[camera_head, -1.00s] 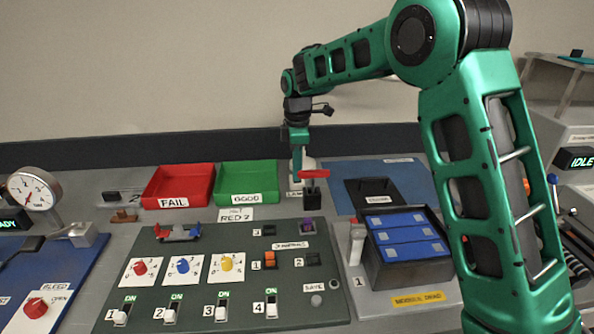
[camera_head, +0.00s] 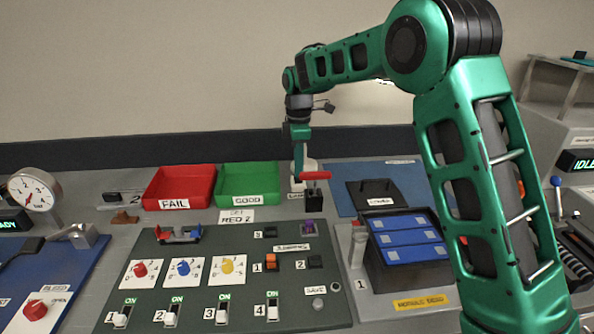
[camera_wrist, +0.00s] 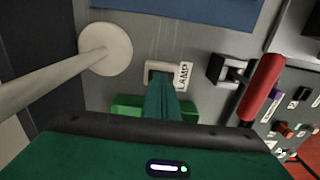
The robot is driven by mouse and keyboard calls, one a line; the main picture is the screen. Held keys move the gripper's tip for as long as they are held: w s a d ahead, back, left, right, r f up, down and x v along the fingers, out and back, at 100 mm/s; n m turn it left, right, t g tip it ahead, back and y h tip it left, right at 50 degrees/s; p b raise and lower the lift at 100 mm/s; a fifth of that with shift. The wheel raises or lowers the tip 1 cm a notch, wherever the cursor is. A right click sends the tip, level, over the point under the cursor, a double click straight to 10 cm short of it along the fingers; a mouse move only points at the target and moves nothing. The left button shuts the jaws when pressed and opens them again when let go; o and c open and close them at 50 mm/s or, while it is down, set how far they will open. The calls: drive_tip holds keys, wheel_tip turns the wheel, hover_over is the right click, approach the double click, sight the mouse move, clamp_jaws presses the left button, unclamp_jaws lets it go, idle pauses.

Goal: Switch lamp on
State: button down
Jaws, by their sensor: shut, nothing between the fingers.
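The lamp switch (camera_wrist: 149,68) is a small pale frame beside a white LAMP label (camera_wrist: 184,75) in the wrist view. My gripper (camera_wrist: 163,78) is shut and empty, its green fingertips right over the switch and hiding much of it. I cannot tell whether they touch. In the head view my gripper (camera_head: 299,178) points down just left of the red-handled lever, behind the control panel. A round white base with a pale post (camera_wrist: 105,48), perhaps the lamp's, stands left of the fingers in the wrist view. Whether the lamp is lit cannot be told.
A lever with a red handle (camera_wrist: 262,88) stands close to the right of my gripper. The green GOOD bin (camera_head: 246,183) and red FAIL bin (camera_head: 178,185) are to the left. The control panel (camera_head: 205,245) is in front. A blue mat (camera_head: 400,177) lies to the right.

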wheel_tip(320, 180, up, 14)
drive_tip(key=shift+a+f, duration=0.2)
drive_tip(key=shift+f, duration=0.05)
idle(0.3)
